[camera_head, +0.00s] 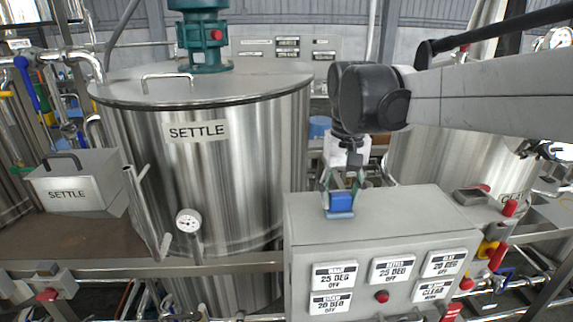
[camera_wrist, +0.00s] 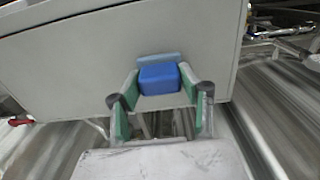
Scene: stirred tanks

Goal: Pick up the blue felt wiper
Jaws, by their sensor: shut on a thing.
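The blue felt wiper (camera_head: 341,202) is a small blue block with a lighter blue strip along its lower edge. It is at the top of the grey control box, near the left end. In the wrist view the wiper (camera_wrist: 160,78) sits between the green-padded fingers, with its lighter strip on the far side. My gripper (camera_head: 342,190) reaches down from above and is shut on the wiper. In the wrist view my gripper (camera_wrist: 158,84) has one finger on each side of the block. I cannot tell whether the wiper touches the box top.
The grey control box (camera_head: 420,215) has several labelled plates and a red button on its front. A large steel SETTLE tank (camera_head: 230,170) stands to the left, with a smaller SETTLE box (camera_head: 75,185) further left. Red-handled valves (camera_head: 498,258) and pipes lie at right.

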